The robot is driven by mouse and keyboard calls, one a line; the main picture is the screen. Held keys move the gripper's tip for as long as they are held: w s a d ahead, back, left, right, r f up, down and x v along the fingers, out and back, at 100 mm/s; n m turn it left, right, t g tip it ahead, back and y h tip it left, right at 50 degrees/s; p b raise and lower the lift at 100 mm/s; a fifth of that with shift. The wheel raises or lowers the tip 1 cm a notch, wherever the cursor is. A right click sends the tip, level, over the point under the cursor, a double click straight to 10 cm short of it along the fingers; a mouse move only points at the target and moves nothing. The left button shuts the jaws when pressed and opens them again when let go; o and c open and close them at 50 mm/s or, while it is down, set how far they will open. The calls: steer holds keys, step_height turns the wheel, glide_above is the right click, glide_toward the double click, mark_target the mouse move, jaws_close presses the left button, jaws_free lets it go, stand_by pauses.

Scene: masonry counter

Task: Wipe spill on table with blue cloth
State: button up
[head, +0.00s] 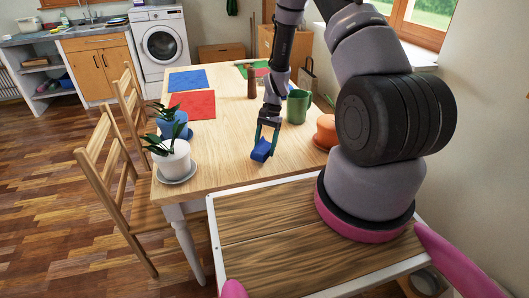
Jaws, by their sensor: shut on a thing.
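The blue cloth (261,151) is a small, bunched blue block in the head view, at the near middle of the wooden table (225,150). My gripper (265,138) points down and is shut on the blue cloth. The cloth is at or just above the table top; I cannot tell whether it touches. No spill is clearly visible on the table; my arm and the cloth hide part of the surface.
Potted plants in white (173,160) and blue (172,122) pots stand at the left edge. A red mat (192,104) and blue mat (187,79) lie beyond. A green mug (298,106), brown bottle (251,82) and orange pot (325,130) stand right.

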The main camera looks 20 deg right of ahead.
mark_target(263, 144)
steer(key=shift+s+r, duration=0.1)
steer(key=shift+r, duration=2.85)
